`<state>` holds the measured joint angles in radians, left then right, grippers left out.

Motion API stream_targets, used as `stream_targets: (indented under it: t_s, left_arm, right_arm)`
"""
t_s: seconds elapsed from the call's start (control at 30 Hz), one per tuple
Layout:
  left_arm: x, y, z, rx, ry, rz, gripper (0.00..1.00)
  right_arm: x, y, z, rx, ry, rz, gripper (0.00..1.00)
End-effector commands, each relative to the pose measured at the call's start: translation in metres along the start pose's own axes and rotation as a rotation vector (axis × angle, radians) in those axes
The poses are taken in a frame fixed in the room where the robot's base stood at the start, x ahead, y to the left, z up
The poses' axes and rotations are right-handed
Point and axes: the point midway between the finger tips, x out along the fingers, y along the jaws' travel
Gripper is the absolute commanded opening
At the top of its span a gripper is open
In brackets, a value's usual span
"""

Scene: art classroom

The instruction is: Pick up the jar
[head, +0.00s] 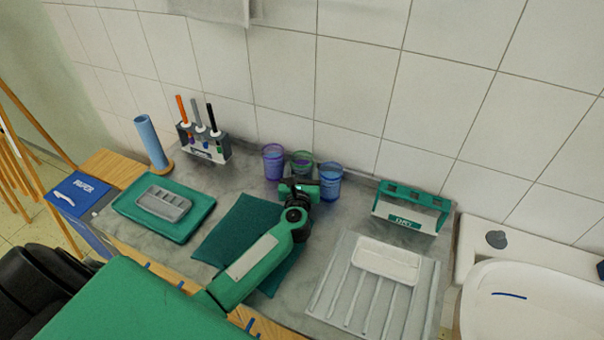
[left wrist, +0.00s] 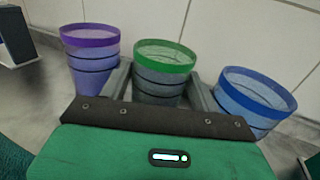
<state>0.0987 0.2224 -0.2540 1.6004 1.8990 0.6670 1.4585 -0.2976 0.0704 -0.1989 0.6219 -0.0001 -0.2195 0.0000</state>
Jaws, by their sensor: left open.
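Three jars stand in a row on the counter by the tiled wall: a purple-rimmed jar (head: 273,162), a green-rimmed jar (head: 302,162) and a blue-rimmed jar (head: 330,182). The left wrist view shows the purple jar (left wrist: 92,58) at left, the green jar (left wrist: 162,72) in the middle and the blue jar (left wrist: 250,100) at right. My left gripper (head: 301,183) is open in front of the green jar. In the left wrist view its two fingers (left wrist: 160,88) lie on either side of the green jar's lower part, which is partly hidden. My right gripper is not in view.
A caddy with brushes (head: 205,148) and a blue cylinder (head: 150,140) stand left of the jars. A green-and-white holder (head: 410,207) and a white rack (head: 345,300) are to the right. A green tray (head: 135,213), a dark green cloth (head: 235,235) and a sink (head: 540,305) flank the work area.

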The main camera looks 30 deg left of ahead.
Motion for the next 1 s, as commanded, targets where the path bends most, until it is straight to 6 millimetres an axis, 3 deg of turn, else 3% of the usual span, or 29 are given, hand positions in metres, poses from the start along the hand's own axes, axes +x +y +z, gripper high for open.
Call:
stream_targets:
  t_s: [0.3, 0.47, 0.5, 0.77, 1.0]
  left_arm:
    - [0.004, 0.0, 0.0, -0.001, 0.0, 0.0, 0.61]
    - [0.004, 0.0, 0.0, -0.001, 0.0, 0.0, 0.29]
    - [0.004, 0.0, 0.001, -0.001, -0.001, 0.0, 0.27]
    - [0.004, 0.0, 0.003, -0.002, -0.001, 0.0, 0.27]
    - [0.004, -0.001, 0.025, -0.004, -0.003, -0.001, 0.27]
  right_arm:
    - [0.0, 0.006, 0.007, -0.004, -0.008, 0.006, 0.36]
    - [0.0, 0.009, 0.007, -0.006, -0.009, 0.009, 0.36]
    - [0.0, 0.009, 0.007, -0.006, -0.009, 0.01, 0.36]
    - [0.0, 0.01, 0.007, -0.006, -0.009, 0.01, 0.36]
    - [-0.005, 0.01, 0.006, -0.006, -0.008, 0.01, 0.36]
